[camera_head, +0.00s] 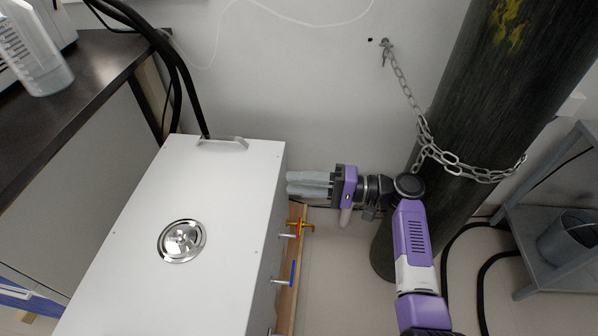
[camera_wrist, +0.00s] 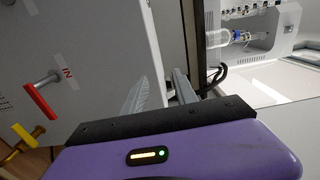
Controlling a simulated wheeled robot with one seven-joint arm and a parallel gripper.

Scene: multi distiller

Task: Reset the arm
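My arm, purple, white and black, reaches in from the lower right in the head view, with its wrist bent to the left. My gripper (camera_head: 290,183) has pale grey fingers that point left at the right side of a white box-shaped unit (camera_head: 150,245). The fingertips are close to that side; I cannot tell whether they touch it. In the wrist view my gripper (camera_wrist: 166,75) shows two fingers with a narrow gap and nothing seen between them.
Red, yellow and blue valve handles (camera_head: 292,272) stick out below the gripper. A dark gas cylinder (camera_head: 470,110) with a chain (camera_head: 440,155) stands close behind the arm. A grey shelf (camera_head: 560,200) is at right, a dark counter (camera_head: 70,85) at left. Some floor is clear.

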